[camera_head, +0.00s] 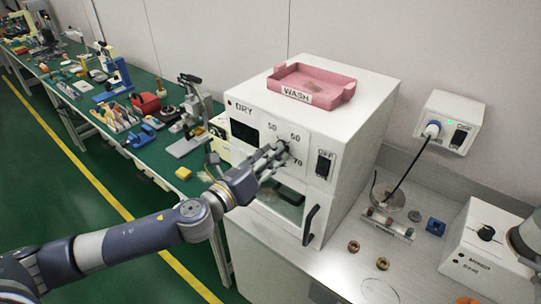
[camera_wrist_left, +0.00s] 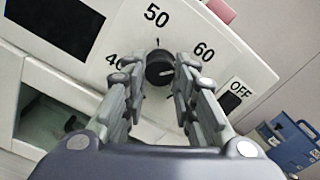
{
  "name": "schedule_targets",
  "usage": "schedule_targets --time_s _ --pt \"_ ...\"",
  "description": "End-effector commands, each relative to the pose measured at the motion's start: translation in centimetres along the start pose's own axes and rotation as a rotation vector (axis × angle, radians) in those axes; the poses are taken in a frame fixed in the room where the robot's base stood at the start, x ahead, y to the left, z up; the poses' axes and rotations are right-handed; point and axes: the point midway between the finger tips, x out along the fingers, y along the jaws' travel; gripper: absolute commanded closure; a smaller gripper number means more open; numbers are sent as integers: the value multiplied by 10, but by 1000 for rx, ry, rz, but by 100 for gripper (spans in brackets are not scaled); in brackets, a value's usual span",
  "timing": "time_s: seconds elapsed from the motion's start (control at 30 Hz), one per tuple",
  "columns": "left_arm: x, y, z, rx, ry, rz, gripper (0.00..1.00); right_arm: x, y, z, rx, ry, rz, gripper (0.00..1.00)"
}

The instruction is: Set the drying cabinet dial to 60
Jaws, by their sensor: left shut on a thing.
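The white drying cabinet (camera_head: 335,190) stands on the bench, marked DRY, with a dark display and a dial on its front. The black dial knob (camera_wrist_left: 158,66) sits below the 50 mark in the left wrist view, with 40 to its left and 60 to its right. My left gripper (camera_head: 276,152) is at the dial; in the left wrist view its two fingers (camera_wrist_left: 160,80) are shut on the knob, one on each side. A pale line shows on the knob, but I cannot tell surely which number it points to. My right gripper is not in view.
A pink WASH tray (camera_head: 316,88) lies on top of the cabinet. An OFF switch (camera_head: 324,164) is right of the dial, and a door handle (camera_head: 310,225) is below. A wall socket with a cable (camera_head: 408,168) and small parts are to the right.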

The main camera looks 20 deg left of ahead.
Motion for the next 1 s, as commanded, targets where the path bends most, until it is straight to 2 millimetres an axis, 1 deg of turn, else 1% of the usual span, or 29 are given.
schedule_targets --time_s 0.03,0.2,0.23,0.27,0.3,0.6,0.73,0.87,1.0 --pt "0 1 -3 -2 4 1 98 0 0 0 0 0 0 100" --pt "0 1 -3 -3 5 2 98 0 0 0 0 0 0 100" --pt "0 1 -3 -3 5 2 70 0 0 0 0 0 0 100" --pt "0 1 -3 -3 5 2 63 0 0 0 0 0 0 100" --pt "0 1 -3 -3 5 2 54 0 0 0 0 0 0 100" --pt "0 0 -1 -3 2 1 53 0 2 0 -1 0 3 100" --pt "-4 1 -2 -3 3 2 53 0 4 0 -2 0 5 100" --pt "-16 1 -2 -2 5 3 53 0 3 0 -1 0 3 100" --pt "-36 1 -2 -1 5 3 53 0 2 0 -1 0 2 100"
